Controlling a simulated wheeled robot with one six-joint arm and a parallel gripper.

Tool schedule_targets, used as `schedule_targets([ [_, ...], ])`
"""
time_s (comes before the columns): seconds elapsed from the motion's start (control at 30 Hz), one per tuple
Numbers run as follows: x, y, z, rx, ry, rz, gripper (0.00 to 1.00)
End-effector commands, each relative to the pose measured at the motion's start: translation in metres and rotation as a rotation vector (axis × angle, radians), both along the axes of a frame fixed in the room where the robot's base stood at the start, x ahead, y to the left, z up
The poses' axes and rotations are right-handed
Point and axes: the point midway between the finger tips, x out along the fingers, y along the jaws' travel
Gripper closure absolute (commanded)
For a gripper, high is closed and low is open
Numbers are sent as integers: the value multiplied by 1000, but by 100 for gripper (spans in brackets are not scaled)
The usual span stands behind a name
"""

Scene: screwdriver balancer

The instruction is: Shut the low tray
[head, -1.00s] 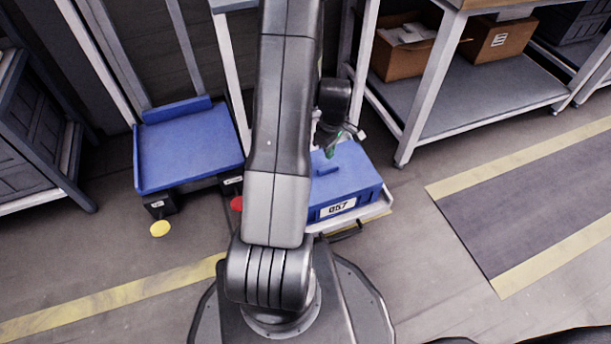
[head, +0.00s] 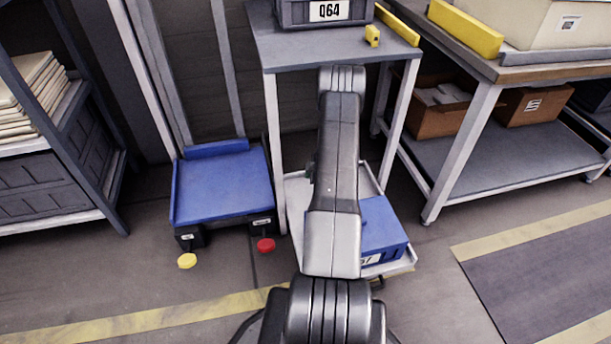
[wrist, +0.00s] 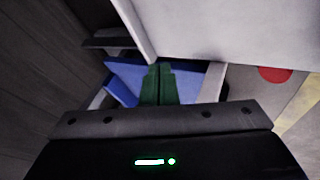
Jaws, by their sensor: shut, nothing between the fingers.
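The low tray (head: 405,266) is pale and shallow. It stands near the floor under the grey-topped stand and sticks out at the front, past the stand's front legs. A blue box (head: 382,232) with a white label sits on it. My arm crosses in front and covers the tray's middle and part of the box.
A blue platform (head: 222,187) stands left of the stand, with a yellow disc (head: 187,261) and a red disc (head: 266,245) before it. A white stand leg (head: 276,150) rises between platform and tray. A workbench (head: 482,130) is at right. The front floor is clear.

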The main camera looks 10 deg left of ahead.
Motion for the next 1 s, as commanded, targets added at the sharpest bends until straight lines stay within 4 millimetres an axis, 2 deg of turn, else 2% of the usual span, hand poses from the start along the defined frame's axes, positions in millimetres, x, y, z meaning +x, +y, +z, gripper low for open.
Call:
schedule_targets([
  [0.03,-5,16,-4,19,11,41,100],
  [0.1,-12,30,-8,37,24,80,100],
  [0.27,-14,42,-17,50,33,109,100],
  [0.37,-11,48,-30,49,34,108,100],
  [0.77,14,93,-99,48,31,106,100],
  [0.8,21,93,-94,48,27,105,100],
  [1.0,41,101,-92,49,29,105,100],
])
